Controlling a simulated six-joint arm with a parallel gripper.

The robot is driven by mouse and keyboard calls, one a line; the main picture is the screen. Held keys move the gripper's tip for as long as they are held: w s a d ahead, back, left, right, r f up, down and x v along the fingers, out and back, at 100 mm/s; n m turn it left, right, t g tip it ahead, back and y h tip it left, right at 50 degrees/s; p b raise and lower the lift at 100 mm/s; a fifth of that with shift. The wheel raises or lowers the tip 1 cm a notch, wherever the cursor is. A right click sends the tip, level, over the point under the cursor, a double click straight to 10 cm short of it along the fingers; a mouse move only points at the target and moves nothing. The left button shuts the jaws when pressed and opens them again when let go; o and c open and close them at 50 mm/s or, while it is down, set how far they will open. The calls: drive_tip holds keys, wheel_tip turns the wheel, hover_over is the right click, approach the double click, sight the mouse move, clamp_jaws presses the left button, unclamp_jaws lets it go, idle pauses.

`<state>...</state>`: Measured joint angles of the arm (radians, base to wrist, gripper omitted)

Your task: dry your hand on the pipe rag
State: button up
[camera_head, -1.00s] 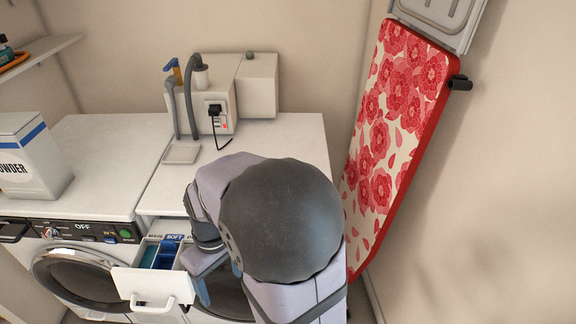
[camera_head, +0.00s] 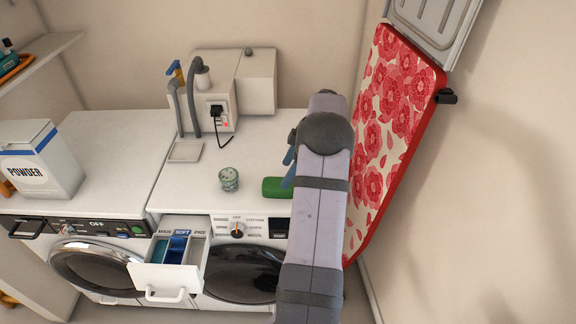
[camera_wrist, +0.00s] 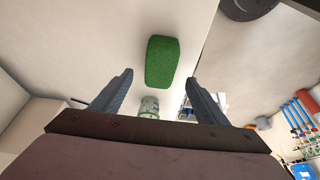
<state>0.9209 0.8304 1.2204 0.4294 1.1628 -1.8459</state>
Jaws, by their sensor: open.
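My gripper (camera_wrist: 160,79) is open in the wrist view, with its two blue-grey fingers apart and nothing between them. In the head view the arm mostly hides it; a blue finger (camera_head: 288,158) shows at the right of the washer top, close to a green block (camera_head: 276,187). The green block also shows in the wrist view (camera_wrist: 162,61), beyond the fingertips. A grey pipe (camera_head: 190,105) bends beside the white wall box at the back. I cannot make out a rag on it.
A patterned cup (camera_head: 229,179) stands left of the green block. A detergent drawer (camera_head: 165,278) is pulled out at the front. A powder box (camera_head: 38,160) stands at the left. A floral ironing board (camera_head: 392,120) leans at the right.

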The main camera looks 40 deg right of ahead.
sight(279, 183)
drive_tip(key=shift+p+x, duration=1.35)
drive_tip(key=shift+x, duration=2.35)
drive_tip(key=c, duration=1.1)
drive_tip(key=o, duration=1.1)
drive_tip(key=shift+r, duration=0.1)
drive_tip(key=shift+b+v, duration=1.4)
drive_tip(key=shift+v, duration=2.25)
